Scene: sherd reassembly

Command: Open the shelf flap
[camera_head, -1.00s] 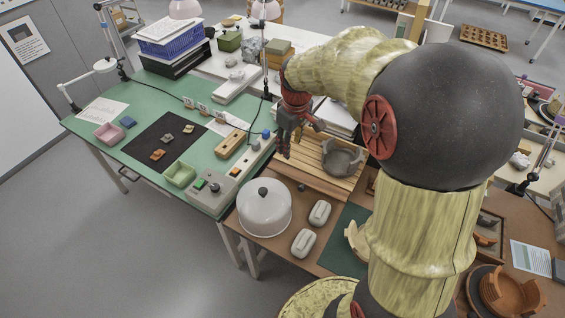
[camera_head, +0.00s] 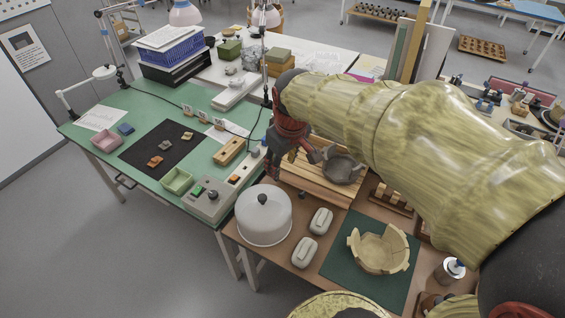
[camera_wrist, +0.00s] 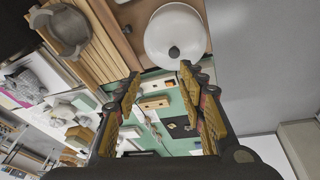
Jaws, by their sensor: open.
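A slatted wooden shelf unit (camera_head: 318,186) stands on the brown bench. A grey broken bowl (camera_head: 342,169) sits on its top. I cannot tell which part of the unit is the flap, and my arm hides some of its left end. My gripper (camera_head: 290,160) is open and empty over the unit's left end, left of the bowl. In the wrist view my two fingers (camera_wrist: 161,78) stand apart with nothing between them. The wooden slats (camera_wrist: 100,42) and the bowl (camera_wrist: 68,28) lie to their left there.
A beige sherd bowl (camera_head: 380,252) rests on a dark green mat (camera_head: 345,275). A control box (camera_head: 209,199) is on the green table's near edge.

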